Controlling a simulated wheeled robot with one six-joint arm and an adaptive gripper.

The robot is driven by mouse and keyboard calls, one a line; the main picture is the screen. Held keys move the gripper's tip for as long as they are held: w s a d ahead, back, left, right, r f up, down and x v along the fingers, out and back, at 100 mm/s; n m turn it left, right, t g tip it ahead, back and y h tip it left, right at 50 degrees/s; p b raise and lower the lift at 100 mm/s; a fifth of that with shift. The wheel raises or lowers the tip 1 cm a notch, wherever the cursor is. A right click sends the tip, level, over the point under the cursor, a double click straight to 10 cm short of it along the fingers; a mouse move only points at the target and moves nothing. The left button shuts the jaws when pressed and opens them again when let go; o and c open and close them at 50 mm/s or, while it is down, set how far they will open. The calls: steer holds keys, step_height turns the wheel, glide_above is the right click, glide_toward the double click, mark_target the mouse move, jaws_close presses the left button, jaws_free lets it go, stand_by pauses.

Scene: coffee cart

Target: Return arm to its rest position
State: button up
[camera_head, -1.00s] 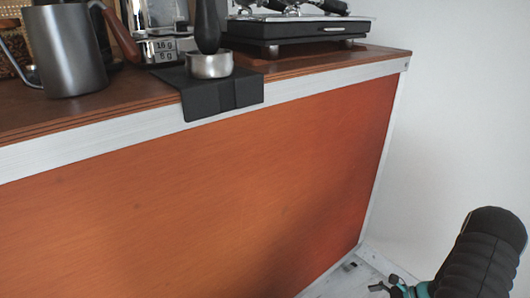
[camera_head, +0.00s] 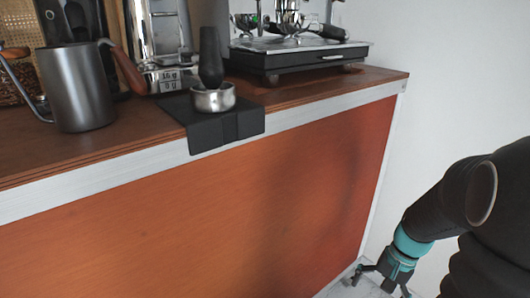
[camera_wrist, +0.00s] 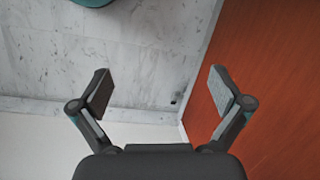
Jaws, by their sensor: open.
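My gripper (camera_head: 381,282) hangs low at the lower right of the head view, beside the right end of the cart's orange front panel (camera_head: 250,210). My black arm with a teal band comes in from the right edge. The wrist view shows my gripper (camera_wrist: 160,90) with both fingers spread wide and nothing between them. Below it lies the pale marble floor (camera_wrist: 150,60). The orange panel (camera_wrist: 270,80) rises close to the right finger in that view, with a gap visible.
A white wall (camera_head: 450,80) stands at the right. Part of a teal round thing (camera_wrist: 92,2) shows at the wrist view's top edge.

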steer(key=s+a+r+n+t+h+p, duration=0.1)
steer(key=s+a+r, duration=0.4)
steer(key=r, duration=0.6)
steer(key=s+a+r+n+t+h+p, duration=0.1)
steer(key=s+a+r+n+t+p, duration=0.2)
steer(key=r, duration=0.8)
steer(key=s+a+n+t, duration=0.1)
steer(key=a+n+t, duration=0.1)
steer(key=a+n, duration=0.1)
steer(key=shift+s+r+h+p, duration=0.15)
steer(key=shift+s+h+p, duration=0.15)
steer(key=shift+s+h, duration=0.1)
steer(key=shift+c, duration=0.2)
